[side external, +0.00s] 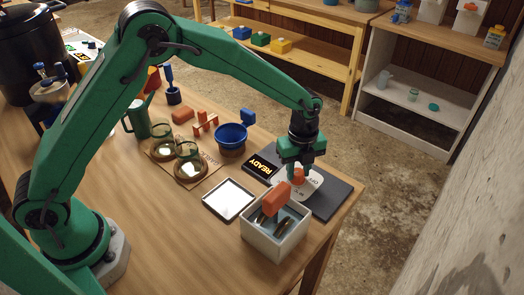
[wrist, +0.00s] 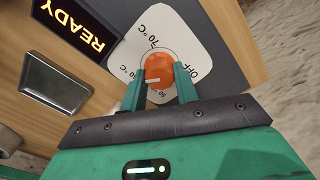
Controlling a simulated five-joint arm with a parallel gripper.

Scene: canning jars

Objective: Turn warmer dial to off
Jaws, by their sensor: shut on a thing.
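The orange warmer dial (wrist: 158,72) sits on a white label plate (wrist: 196,45) with temperature marks and the word OFF. The dial also shows in the side external view (side external: 298,176), under my gripper. A short white mark lies on the lower-left part of its top; I cannot tell exactly which label it points to. My gripper (wrist: 159,80) is shut on the dial, with a green finger on each side. The dark warmer (side external: 335,196) has a display (side external: 262,165) reading READY.
A white box (side external: 272,241) holding an orange block and lids stands close in front of the warmer. A square framed plate (side external: 229,199) lies to its left. A blue bowl (side external: 231,136) and jars with rings (side external: 191,168) stand further left.

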